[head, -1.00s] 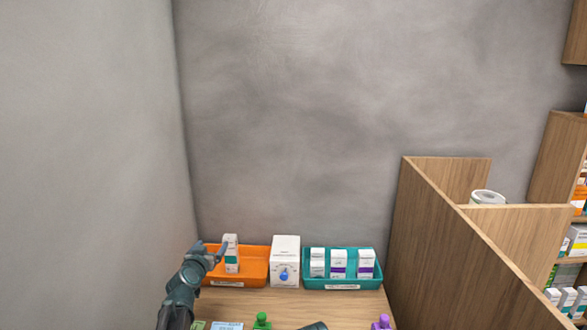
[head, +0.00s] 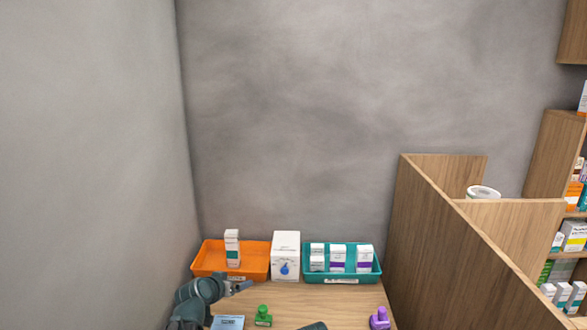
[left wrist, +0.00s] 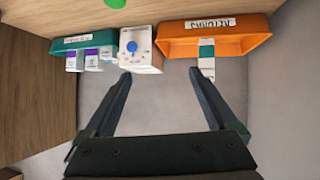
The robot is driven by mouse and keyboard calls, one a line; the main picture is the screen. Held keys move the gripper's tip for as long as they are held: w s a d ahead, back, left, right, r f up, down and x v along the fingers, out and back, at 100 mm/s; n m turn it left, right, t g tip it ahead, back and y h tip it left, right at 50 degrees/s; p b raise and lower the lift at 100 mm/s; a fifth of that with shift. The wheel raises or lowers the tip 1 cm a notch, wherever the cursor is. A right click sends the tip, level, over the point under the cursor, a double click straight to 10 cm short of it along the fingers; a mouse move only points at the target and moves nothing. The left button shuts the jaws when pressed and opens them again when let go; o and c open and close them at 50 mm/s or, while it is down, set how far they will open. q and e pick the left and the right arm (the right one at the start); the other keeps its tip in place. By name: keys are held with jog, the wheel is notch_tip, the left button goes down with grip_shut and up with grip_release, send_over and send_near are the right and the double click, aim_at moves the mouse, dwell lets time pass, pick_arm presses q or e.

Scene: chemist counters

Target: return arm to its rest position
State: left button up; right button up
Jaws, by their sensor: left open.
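My left gripper (head: 238,288) is open and empty, low over the counter in front of the orange tray (head: 202,268). In the left wrist view, which is upside down, its two fingers (left wrist: 160,73) are spread wide with nothing between them. A white and green box (head: 232,249) stands upright in the orange tray, apart from the fingers; it also shows in the left wrist view (left wrist: 207,60). My left arm comes in at the bottom left of the head view. My right gripper cannot be made out.
A white box with a blue mark (head: 286,250) stands between the orange tray and a teal tray (head: 341,279) holding several boxes. Green (head: 263,316) and purple (head: 380,319) stamps and a blue card (head: 227,323) lie nearer. A wooden partition (head: 440,250) rises at right.

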pick_arm(q)
jog(key=s+f+n+g+y, duration=0.1)
jog(key=s+f+g, duration=0.2)
jog(key=s, duration=0.5)
jog(key=s+d+f+g+y, duration=0.1)
jog(key=s+f+g, duration=0.3)
jog(key=s, duration=0.4)
jog(key=s+f+n+g+y, duration=0.1)
jog(key=s+f+g, duration=0.2)
jog(key=s, duration=0.5)
jog(key=s+d+f+m+b, duration=0.2)
jog(key=s+d, duration=0.1)
jog(key=d, duration=0.2)
jog(key=s+d+f+m+g+y+b, duration=0.1)
jog(key=s+d+b, duration=0.1)
jog(key=d, duration=0.4)
jog(key=shift+s+f+m+y, duration=0.3)
jog(key=shift+s+f+m, duration=0.1)
jog(key=shift+s, duration=0.1)
